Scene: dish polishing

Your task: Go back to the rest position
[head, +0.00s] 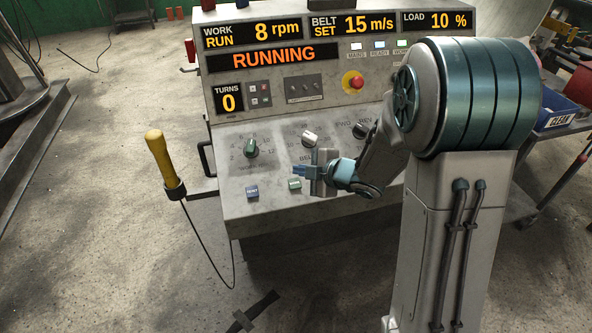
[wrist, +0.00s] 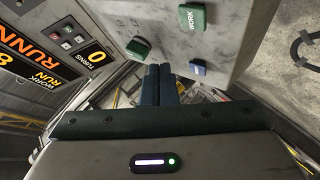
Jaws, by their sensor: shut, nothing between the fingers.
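My gripper (head: 299,172) is in front of the console's sloped panel in the head view, just above the green button (head: 295,184). Its fingers are together and empty, as the wrist view (wrist: 158,84) also shows. My arm reaches in from the right. The console (head: 228,205) reads RUNNING, work run 8 rpm, belt set 15 m/s, load 10 % and turns 0. The wrist view shows a green WORK button (wrist: 192,17), a blue button (wrist: 198,69) and a green knob (wrist: 138,48) near the fingers. I cannot tell whether the fingers touch the panel.
A yellow-handled pendant (head: 160,155) on a cable stands left of the console. A red stop button (head: 352,82) sits on the upright panel. A blue bin labelled CLEAN (head: 558,107) is at the right. The floor at the left is mostly clear.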

